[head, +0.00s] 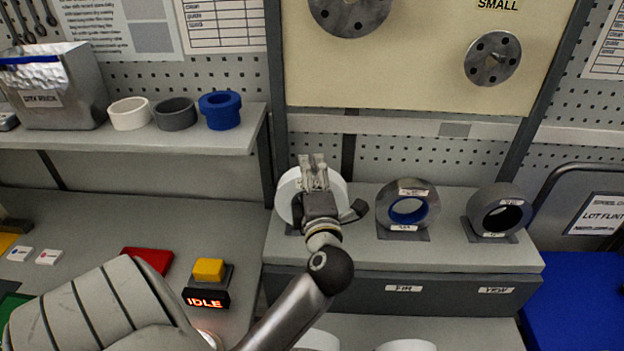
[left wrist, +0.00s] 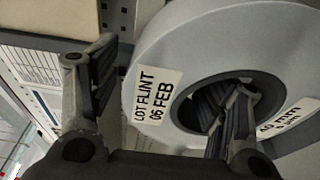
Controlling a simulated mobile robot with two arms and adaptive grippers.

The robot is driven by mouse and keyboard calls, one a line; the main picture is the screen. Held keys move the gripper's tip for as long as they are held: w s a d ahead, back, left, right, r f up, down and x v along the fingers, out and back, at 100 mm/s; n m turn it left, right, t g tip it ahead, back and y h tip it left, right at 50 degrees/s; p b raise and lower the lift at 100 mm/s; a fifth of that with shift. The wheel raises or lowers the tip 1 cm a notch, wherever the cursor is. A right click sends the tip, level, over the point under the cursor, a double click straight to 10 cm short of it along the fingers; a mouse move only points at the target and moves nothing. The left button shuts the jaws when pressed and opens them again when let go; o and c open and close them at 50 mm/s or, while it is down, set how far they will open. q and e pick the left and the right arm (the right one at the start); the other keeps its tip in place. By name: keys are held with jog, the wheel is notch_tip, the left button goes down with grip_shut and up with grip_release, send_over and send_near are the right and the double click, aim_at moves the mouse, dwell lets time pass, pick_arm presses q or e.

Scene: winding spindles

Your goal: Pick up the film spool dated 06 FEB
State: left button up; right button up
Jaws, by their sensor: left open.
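The film spool dated 06 FEB (left wrist: 180,60) is a pale ring with a dark core, and its label reads LOT FLINT 06 FEB. In the head view the spool (head: 285,205) stands at the left end of the grey shelf, partly hidden by my left gripper (head: 313,165). The left gripper is open. In the left wrist view, one finger of the gripper (left wrist: 155,95) is outside the rim on the left, and the other shows in front of or inside the core hole; I cannot tell whether either touches. My right gripper is not in view.
Two grey spools, one with a blue core (head: 408,208) and one with a dark core (head: 499,212), stand to the right on the same shelf (head: 450,258). A yellow button (head: 208,270) with an IDLE sign is at lower left. Rings and a silver pouch (head: 55,90) sit upper left.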

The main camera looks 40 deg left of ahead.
pick_arm(q)
grip_shut()
dwell(0.5)
jog(key=shift+r, duration=0.15)
